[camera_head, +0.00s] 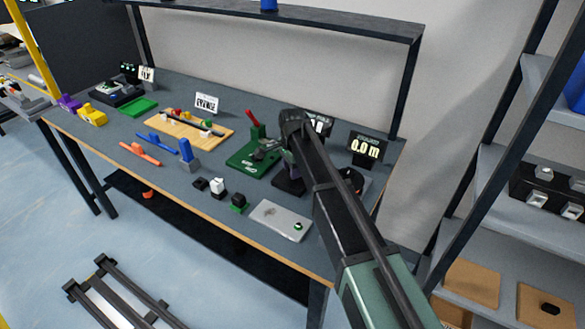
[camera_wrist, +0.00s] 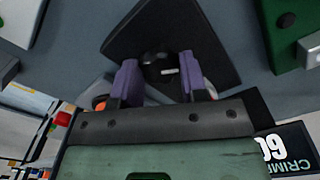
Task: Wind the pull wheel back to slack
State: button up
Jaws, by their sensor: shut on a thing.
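My gripper (camera_wrist: 159,72) has its two purple fingers on either side of a small round black wheel (camera_wrist: 158,58) with a white mark on top. The fingers are shut on the wheel. The wheel sits on a dark base (camera_wrist: 208,35) on the bench. In the head view my gripper (camera_head: 289,160) reaches down over this dark base (camera_head: 289,186), and my arm hides much of it. A display reading "0.0 m" (camera_head: 365,147) stands behind, to the right. A crimp sign (camera_wrist: 286,151) shows upside down in the wrist view, partly cut off.
A green board (camera_head: 245,163) with a red lever is just left of the gripper. A light grey plate (camera_head: 272,219) lies in front. Another black round part (camera_head: 353,178) stands right of my arm. The wooden tray (camera_head: 177,125) is farther left.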

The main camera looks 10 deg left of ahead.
jog(key=n, duration=0.5)
jog(key=shift+n, duration=0.4)
jog(key=n, duration=1.2)
jog(key=shift+n, duration=0.3)
jog(key=n, duration=0.5)
jog(key=shift+n, duration=0.4)
jog(key=o, duration=0.9)
jog(key=shift+o, duration=0.2)
jog(key=shift+r, duration=0.1)
